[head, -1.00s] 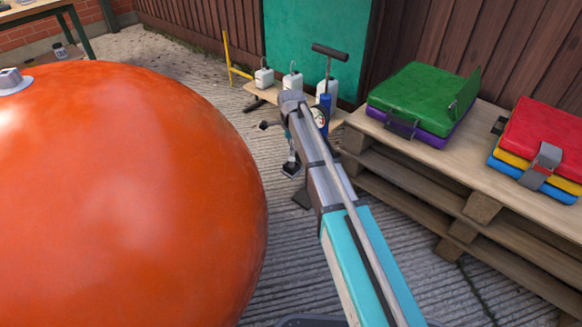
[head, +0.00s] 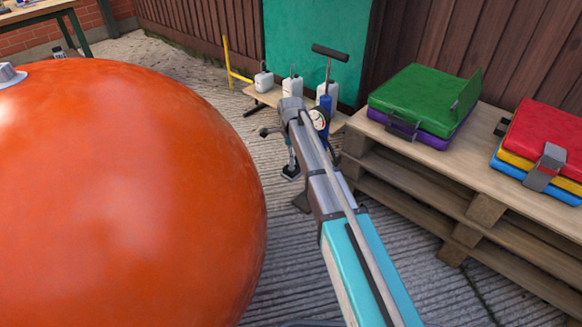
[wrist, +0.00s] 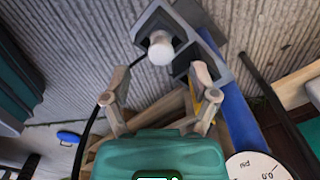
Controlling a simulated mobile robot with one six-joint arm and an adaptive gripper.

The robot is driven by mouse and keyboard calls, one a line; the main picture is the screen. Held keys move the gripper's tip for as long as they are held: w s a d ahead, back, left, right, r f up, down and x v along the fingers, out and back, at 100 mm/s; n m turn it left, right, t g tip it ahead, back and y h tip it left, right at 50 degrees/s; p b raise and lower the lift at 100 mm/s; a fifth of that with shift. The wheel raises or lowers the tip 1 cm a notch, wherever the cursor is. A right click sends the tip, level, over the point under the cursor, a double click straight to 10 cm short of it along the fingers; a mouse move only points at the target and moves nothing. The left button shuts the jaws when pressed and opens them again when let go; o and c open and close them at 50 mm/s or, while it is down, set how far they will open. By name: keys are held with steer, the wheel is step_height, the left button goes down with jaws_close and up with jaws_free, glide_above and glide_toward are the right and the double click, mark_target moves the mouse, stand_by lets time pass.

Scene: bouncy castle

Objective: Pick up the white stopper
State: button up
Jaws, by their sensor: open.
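The white stopper (wrist: 160,48) shows in the wrist view as a pale rounded knob. It sits in or on a grey angular bracket (wrist: 178,24) just beyond my fingertips. My gripper (wrist: 160,76) is open, with one finger on each side of the picture and nothing between them. The stopper lies ahead of the gap, apart from both fingers; the right finger is close to the bracket. In the head view I cannot make out the stopper near the end of my arm.
A blue pump (head: 325,104) with a black T-handle and a round gauge (wrist: 258,167) stands close to my gripper. White jugs (head: 292,87) stand on a low wooden bench behind. A big orange ball (head: 130,190) is at left, a pallet stack (head: 455,165) with folded coloured pads at right.

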mark_target(292, 167)
steer(key=shift+w+d+f+b, duration=0.1)
steer(key=shift+w+f+b, duration=0.05)
steer(key=shift+f+b, duration=1.95)
steer(key=shift+f, duration=0.1)
steer(key=c, duration=0.9)
